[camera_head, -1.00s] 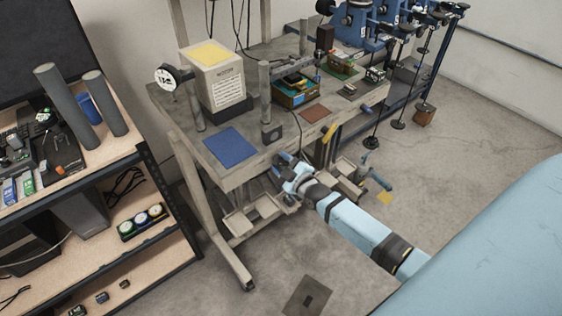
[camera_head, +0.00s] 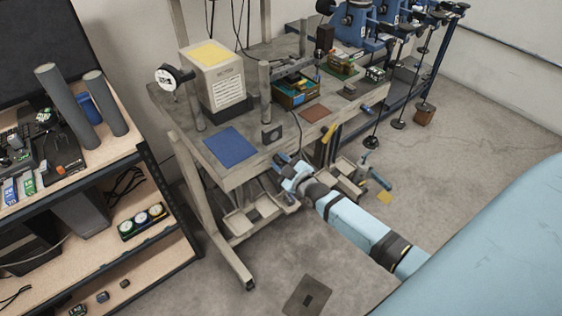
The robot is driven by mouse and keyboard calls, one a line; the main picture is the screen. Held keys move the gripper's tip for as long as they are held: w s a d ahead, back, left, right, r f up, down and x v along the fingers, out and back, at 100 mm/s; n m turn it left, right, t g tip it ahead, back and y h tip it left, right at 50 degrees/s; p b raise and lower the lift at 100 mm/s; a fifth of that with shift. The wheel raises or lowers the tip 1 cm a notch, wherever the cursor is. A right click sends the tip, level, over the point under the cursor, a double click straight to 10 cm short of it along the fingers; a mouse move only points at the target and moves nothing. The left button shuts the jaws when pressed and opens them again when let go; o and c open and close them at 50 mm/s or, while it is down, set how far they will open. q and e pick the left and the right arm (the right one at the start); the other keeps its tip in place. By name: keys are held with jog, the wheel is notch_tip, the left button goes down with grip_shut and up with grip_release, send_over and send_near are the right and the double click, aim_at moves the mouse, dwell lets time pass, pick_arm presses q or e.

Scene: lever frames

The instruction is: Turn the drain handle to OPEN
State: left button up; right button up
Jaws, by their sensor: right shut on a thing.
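My right gripper (camera_head: 283,164) is at the front edge of the grey workbench (camera_head: 216,146), just right of the blue square on its top. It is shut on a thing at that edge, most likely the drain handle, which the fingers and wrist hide. A yellow handle (camera_head: 329,132) and a blue handle (camera_head: 377,109) stick out from the same edge, farther right and apart from the gripper. No label reading OPEN can be made out. My left gripper is not in view.
Below the bench are shallow trays (camera_head: 262,208) and a low teal handle (camera_head: 379,180) with a yellow tag (camera_head: 384,198). A wooden shelf unit (camera_head: 162,243) stands at left. Blue machines with hanging levers (camera_head: 398,122) stand at the back right.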

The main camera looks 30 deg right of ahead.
jog(key=m, duration=0.4)
jog(key=shift+d+p, duration=0.1)
jog(key=shift+p, duration=0.2)
jog(key=m, duration=0.8)
jog(key=shift+d, duration=0.15)
jog(key=m+b, duration=0.1)
jog(key=m, duration=0.3)
jog(key=shift+f, duration=0.1)
jog(key=shift+m, duration=0.4)
jog(key=o, duration=0.7)
jog(key=shift+s+d, duration=0.1)
